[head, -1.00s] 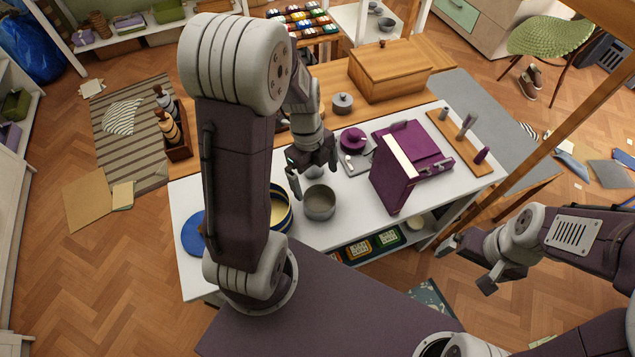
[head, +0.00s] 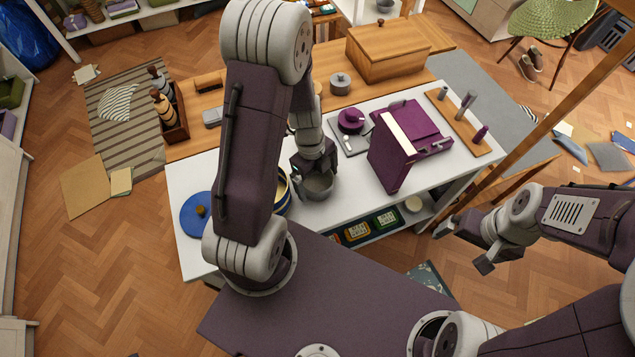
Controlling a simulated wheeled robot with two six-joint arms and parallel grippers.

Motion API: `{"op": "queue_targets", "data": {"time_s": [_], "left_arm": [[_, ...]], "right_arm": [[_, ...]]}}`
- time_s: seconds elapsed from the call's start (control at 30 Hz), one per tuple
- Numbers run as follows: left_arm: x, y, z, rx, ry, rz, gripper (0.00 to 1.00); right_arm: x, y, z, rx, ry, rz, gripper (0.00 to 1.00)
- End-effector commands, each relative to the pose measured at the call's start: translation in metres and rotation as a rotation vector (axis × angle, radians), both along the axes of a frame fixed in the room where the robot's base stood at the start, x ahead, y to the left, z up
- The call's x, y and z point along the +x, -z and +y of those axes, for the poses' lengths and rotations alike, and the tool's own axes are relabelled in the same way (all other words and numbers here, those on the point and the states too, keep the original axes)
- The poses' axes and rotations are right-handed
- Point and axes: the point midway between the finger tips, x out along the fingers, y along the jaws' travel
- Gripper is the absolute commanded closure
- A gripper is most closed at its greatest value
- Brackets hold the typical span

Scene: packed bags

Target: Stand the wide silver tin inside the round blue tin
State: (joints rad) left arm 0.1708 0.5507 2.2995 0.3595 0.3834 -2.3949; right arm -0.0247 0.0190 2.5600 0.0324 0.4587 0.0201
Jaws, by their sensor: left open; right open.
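The wide silver tin (head: 318,188) stands on the white table, open at the top. The round blue tin (head: 284,196) stands just left of it; its pale inside and blue and gold side show only in part, because my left arm hides the rest. My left gripper (head: 315,178) is open and low at the silver tin, with its fingers at the tin's rim. I cannot tell whether they touch it. My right gripper (head: 463,249) is open and empty, out past the table's front edge.
A blue lid with a knob (head: 195,217) lies on the table's left. A purple box-like case (head: 390,165) stands right of the silver tin. A purple lidded pot (head: 351,119), a small grey pot (head: 340,82) and a wooden box (head: 388,52) are behind.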

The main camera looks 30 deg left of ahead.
Motion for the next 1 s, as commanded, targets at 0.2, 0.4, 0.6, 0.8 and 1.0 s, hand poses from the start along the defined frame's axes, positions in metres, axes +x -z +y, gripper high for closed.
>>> {"op": "queue_targets", "data": {"time_s": [0.2,0.4,0.6,0.8,1.0], "left_arm": [[0.000,0.000,0.000,0.000,0.000,0.000,0.47],[0.000,-0.001,0.000,0.000,0.000,0.000,0.65],[0.000,-0.006,0.000,0.000,0.000,-0.001,0.65],[0.002,-0.037,0.000,0.000,0.000,-0.006,0.65],[-0.025,-0.065,-0.027,0.000,0.005,-0.004,0.65]], "right_arm": [[0.000,0.000,0.000,0.000,0.000,0.000,0.03],[0.000,0.000,0.000,0.000,0.000,0.000,0.03],[0.000,-0.001,0.000,0.000,0.000,0.000,0.03],[0.000,-0.006,0.000,0.000,0.000,0.000,0.03],[0.000,-0.006,0.000,0.000,0.000,0.000,0.03]]}}
